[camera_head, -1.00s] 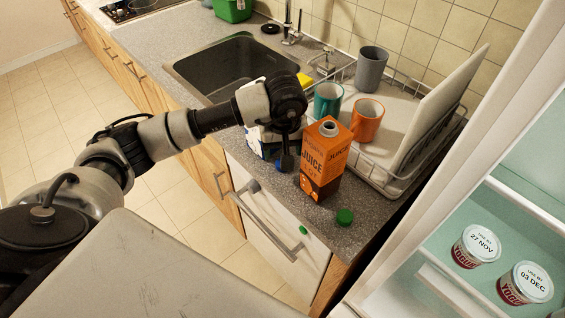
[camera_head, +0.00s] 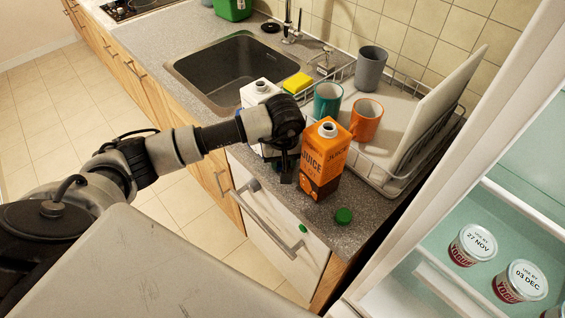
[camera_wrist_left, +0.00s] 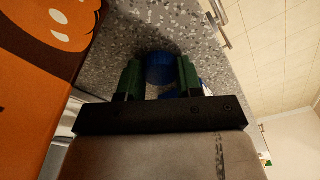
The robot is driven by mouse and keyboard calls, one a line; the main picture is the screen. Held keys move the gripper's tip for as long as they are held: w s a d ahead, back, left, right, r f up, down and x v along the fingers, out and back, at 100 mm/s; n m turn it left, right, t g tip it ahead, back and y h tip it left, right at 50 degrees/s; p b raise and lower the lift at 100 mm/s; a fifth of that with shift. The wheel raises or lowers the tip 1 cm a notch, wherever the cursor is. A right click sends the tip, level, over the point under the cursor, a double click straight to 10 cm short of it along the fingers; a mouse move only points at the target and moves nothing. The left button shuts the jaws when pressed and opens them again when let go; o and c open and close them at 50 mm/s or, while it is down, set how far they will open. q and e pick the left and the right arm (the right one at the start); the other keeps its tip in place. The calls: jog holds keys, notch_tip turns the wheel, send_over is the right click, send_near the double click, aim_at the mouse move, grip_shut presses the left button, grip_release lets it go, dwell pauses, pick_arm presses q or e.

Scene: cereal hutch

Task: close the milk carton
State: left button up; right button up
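The white milk carton (camera_head: 258,92) stands on the counter, partly hidden behind my left wrist; its open spout (camera_head: 261,85) shows without a cap. My left gripper (camera_head: 288,178) points down beside the orange juice carton, close to the counter. In the left wrist view a blue cap (camera_wrist_left: 160,68) lies on the speckled counter between the tips of my open left fingers (camera_wrist_left: 160,77), with a small gap on each side. The head view hides this cap. My right gripper is not in view.
The orange juice carton (camera_head: 325,160), uncapped, stands right beside my left gripper. A green cap (camera_head: 343,216) lies on the counter near its front edge. A dish rack with a teal mug (camera_head: 327,101) and an orange mug (camera_head: 365,120) is behind. The open fridge (camera_head: 515,215) is at right.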

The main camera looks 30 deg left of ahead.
pick_arm(q)
jog(key=shift+c, duration=1.3)
jog(key=shift+r, duration=0.5)
notch_tip(320, 180, up, 27)
jog(key=b, duration=0.2)
jog(key=shift+f, duration=0.1)
